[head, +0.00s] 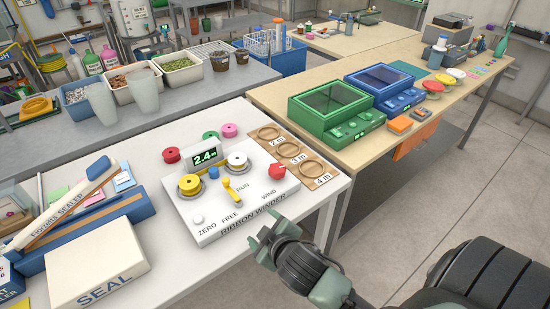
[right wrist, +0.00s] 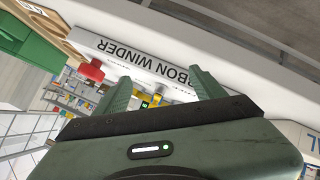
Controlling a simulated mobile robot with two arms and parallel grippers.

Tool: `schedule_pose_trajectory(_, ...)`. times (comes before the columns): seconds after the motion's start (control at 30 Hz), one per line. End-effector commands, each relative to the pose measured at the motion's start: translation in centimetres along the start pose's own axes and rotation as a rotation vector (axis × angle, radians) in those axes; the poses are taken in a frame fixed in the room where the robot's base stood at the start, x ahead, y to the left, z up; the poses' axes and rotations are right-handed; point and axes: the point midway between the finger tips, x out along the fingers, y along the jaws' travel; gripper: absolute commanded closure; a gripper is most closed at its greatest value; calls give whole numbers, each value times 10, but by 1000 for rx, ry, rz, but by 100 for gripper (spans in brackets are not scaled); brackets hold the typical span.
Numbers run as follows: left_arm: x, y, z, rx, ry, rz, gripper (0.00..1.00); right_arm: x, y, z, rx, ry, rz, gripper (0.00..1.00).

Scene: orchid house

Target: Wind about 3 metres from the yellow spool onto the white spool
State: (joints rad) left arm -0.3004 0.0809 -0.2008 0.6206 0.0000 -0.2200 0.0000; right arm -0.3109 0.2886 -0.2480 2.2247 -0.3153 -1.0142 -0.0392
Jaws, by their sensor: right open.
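The white ribbon winder (head: 240,218) stands on the white table. Its yellow spool (head: 190,184) is at the left, and its white spool (head: 237,161) is at the back right with some yellow at its core. The display (head: 206,158) reads 2.4 m. A yellow lever (head: 230,188) sits near RUN and FREE; I cannot tell its setting. A red knob (head: 277,170) is by WIND and also shows in the right wrist view (right wrist: 91,70). A white ZERO button (head: 198,218) is at front left. My right gripper (head: 268,238) is open and empty, off the winder's front right. My left gripper is out of view.
A board with rings marked 2 m, 3 m and 4 m (head: 327,179) lies right of the winder. A SEAL box (head: 95,266) and a sealer (head: 85,230) stand left. Open floor lies to the right.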

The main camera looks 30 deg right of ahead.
Motion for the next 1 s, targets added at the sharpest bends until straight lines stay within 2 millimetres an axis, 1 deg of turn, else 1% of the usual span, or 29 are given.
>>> schedule_pose_trajectory(0.03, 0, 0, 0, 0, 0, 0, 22, 6, 11, -19, -50, 64, 39, 30)
schedule_pose_trajectory(0.07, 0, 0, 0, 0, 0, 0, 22, 9, 17, -30, -79, 102, 61, 30)
schedule_pose_trajectory(0.1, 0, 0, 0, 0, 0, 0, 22, 12, 24, -46, -121, 156, 90, 30)
schedule_pose_trajectory(0.17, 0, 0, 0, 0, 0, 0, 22, 14, 34, -71, -190, 241, 137, 30)
schedule_pose_trajectory(0.2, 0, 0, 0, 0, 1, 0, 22, 15, 41, -89, -244, 302, 169, 30)
schedule_pose_trajectory(0.27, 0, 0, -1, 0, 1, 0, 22, 14, 50, -119, -337, 403, 221, 30)
schedule_pose_trajectory(0.3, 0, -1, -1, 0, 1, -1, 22, 12, 55, -140, -411, 477, 259, 30)
schedule_pose_trajectory(0.33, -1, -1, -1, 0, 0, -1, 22, 10, 58, -157, -474, 538, 288, 30)
schedule_pose_trajectory(0.37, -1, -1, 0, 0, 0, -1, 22, 6, 60, -174, -543, 601, 317, 30)
schedule_pose_trajectory(0.4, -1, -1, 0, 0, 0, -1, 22, 2, 60, -196, -646, 687, 355, 30)
schedule_pose_trajectory(0.43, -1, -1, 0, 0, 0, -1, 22, -3, 59, -212, -731, 755, 383, 30)
schedule_pose_trajectory(0.47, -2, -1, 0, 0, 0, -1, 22, -8, 56, -227, -824, 823, 408, 30)
schedule_pose_trajectory(0.5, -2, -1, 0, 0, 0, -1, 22, -13, 50, -242, -955, 908, 436, 30)
schedule_pose_trajectory(0.57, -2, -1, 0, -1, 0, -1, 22, -18, 39, -257, -1159, 1023, 461, 30)
schedule_pose_trajectory(0.6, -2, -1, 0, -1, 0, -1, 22, -19, 31, -261, -1301, 1089, 467, 30)
schedule_pose_trajectory(0.67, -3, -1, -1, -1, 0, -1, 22, -15, 21, -259, -1523, 1169, 458, 30)
schedule_pose_trajectory(0.7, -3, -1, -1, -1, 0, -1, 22, -9, 18, -252, -1673, 1208, 436, 30)
schedule_pose_trajectory(0.77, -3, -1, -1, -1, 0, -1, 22, 4, 19, -234, -1902, 1244, 378, 30)
schedule_pose_trajectory(0.8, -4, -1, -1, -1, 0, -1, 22, 15, 25, -218, -2053, 1249, 323, 30)
schedule_pose_trajectory(0.87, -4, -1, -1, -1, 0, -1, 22, 33, 44, -189, -2270, 1230, 211, 30)
schedule_pose_trajectory(0.9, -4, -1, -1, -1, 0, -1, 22, 44, 61, -168, -2399, 1200, 122, 30)
schedule_pose_trajectory(0.97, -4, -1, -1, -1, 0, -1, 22, 57, 92, -137, -2563, 1137, -25, 30)
schedule_pose_trajectory(1.0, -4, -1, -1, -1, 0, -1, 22, 63, 114, -118, -2649, 1088, -123, 30)
